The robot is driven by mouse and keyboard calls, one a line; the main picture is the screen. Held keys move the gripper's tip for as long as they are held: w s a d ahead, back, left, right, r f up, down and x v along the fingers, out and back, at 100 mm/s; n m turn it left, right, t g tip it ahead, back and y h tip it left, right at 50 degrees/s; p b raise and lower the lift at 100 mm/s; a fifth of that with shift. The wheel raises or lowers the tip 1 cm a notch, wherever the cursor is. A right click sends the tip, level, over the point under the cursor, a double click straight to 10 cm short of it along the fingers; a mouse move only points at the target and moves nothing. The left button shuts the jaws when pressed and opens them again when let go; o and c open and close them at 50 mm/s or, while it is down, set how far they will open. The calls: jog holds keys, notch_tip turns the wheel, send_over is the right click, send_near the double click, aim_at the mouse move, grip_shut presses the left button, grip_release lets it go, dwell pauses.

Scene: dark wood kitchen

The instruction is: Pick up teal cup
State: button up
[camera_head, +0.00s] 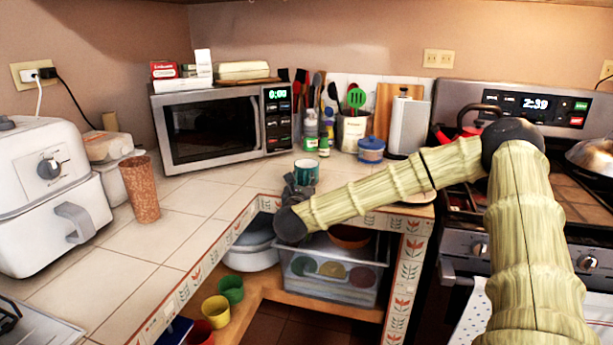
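The teal cup (306,171) stands upright on the tiled counter, in front of the microwave's right end. It has a pale rim and looks empty from here. My gripper (297,187) is at the counter's front edge, just in front of the cup and a little to its left. It is dark and small in this view and overlaps the cup's lower left side. Whether its fingers touch the cup, and whether they are open or shut, I cannot tell. My arm reaches in from the right and hides part of the counter behind it.
A microwave (222,127) stands behind the cup. Bottles (311,132), a utensil holder (353,133) and a blue jar (371,150) stand behind and to the right. A brown tumbler (140,189) and a white air fryer (47,195) are at left. The counter left of the cup is clear.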

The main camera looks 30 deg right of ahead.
aim_at(304, 179)
jog(key=shift+x, duration=1.55)
jog(key=shift+f, duration=0.15)
grip_shut()
